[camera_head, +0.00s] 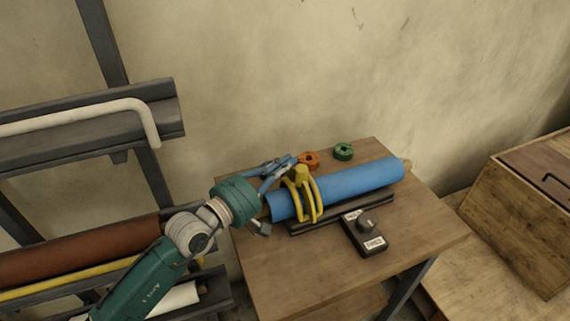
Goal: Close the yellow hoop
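The yellow hoop (317,198) sits around the left part of a blue roll (359,181) on the wooden table. Its two curved bands pass over the roll's near side, with a yellow block on top. I cannot tell whether the hoop is closed, as its far side is hidden. My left gripper (276,195) is at the roll's left end, just left of the hoop. Its fingers look spread apart, one above and beyond the roll, one low on the near side. The upper finger is close to the hoop's top; contact is unclear. My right gripper is not in view.
A rack (82,146) with rolls stands left, a wooden chest (519,222) right. The table's front is clear.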

